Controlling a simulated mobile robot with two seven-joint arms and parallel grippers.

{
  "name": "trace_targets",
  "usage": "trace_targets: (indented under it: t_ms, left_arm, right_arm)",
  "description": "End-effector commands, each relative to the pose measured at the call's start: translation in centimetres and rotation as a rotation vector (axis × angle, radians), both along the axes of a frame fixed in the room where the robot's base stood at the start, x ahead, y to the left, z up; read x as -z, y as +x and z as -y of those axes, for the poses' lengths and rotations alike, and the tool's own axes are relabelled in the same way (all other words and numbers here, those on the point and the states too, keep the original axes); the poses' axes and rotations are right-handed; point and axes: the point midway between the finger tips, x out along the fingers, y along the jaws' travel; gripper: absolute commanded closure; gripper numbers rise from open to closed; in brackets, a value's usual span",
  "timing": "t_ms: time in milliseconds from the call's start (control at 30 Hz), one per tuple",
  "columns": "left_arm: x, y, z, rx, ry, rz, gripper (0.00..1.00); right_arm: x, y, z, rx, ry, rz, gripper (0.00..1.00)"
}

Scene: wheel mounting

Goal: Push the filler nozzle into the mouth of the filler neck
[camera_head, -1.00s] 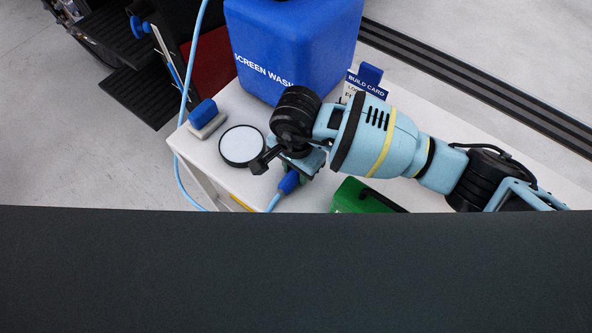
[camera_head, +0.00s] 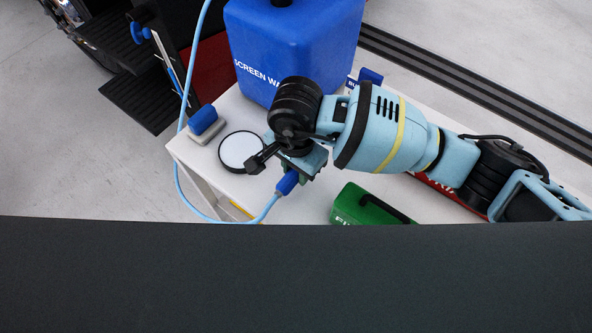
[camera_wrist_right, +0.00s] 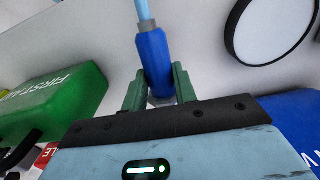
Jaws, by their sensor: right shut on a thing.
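The filler nozzle (camera_head: 288,182) is a blue grip with a light-blue hose (camera_head: 218,217) running from it. My right gripper (camera_head: 296,162) is shut on the nozzle, above the white cart top. In the right wrist view the blue nozzle (camera_wrist_right: 154,62) sits between the two green fingers (camera_wrist_right: 160,88), its hose end pointing up the picture. Its tip is hidden by the gripper body. I cannot make out the filler neck in either view. My left gripper is not in view.
The cart top (camera_head: 232,182) bears a blue screen wash container (camera_head: 290,45), a round white-topped disc (camera_head: 240,152), a blue-and-grey block (camera_head: 204,122) and a green first-aid box (camera_head: 360,205). A dark band covers the bottom of the head view. Black steps (camera_head: 135,98) stand at upper left.

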Motion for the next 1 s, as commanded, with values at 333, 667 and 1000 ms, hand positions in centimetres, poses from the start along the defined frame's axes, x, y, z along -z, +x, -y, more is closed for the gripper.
trace_targets:
  t_ms: [333,667,1000]
  left_arm:
    - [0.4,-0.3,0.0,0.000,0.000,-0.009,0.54]
    - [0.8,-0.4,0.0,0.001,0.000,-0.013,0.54]
    - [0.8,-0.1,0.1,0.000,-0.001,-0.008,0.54]
  right_arm:
    - [-0.4,-9.0,-0.4,-0.010,0.000,-0.009,0.99]
    - [-1.0,-14.4,-0.6,-0.005,-0.001,-0.007,0.99]
    - [-1.1,-15.3,-0.5,-0.002,-0.001,-0.006,0.99]
